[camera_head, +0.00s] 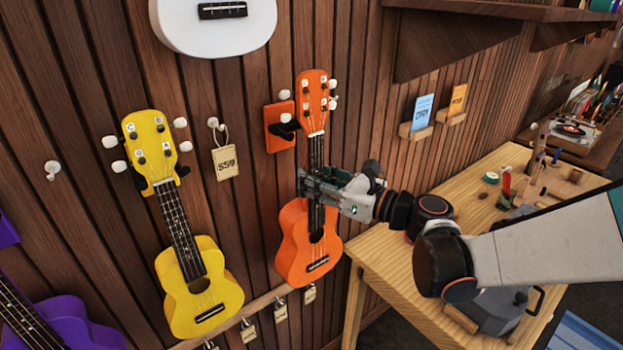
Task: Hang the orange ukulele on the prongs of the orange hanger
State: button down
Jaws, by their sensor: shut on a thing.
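The orange ukulele (293,240) is upright in front of the slatted wall, its headstock (313,95) at the top. My gripper (311,187) is shut on its neck, just above the body, reaching in from the right. The orange hanger (277,132) is a plate on the wall with dark prongs (288,129). It is just left of the ukulele's upper neck, below and left of the headstock. One prong shows to the left of the neck; the neck hides whatever lies behind it. I cannot tell whether the neck touches the prongs.
A yellow ukulele (205,255) hangs at left, a white one (190,30) above, a purple one (75,325) at lower left. A price tag (226,162) and white pegs are on the wall. A wooden workbench (400,275) with tools stands at right, and a shelf (470,10) is above.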

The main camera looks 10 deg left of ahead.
aim_at(303, 199)
jog(key=shift+w+a, duration=0.85)
jog(key=shift+a, duration=0.2)
jog(key=shift+w+a, duration=0.85)
jog(key=shift+a, duration=0.2)
jog(key=shift+f+b, duration=0.1)
jog(key=shift+b, duration=0.25)
jog(key=shift+f+b, duration=0.85)
jog(key=shift+f, duration=0.15)
jog(key=c, duration=1.1)
grip_release()
jog(key=shift+o, duration=0.2)
jog(key=shift+s+d, duration=0.15)
jog(key=shift+s+d, duration=0.6)
jog(key=shift+d, duration=0.05)
jog(key=shift+s+d, duration=0.1)
jog(key=shift+d, duration=0.05)
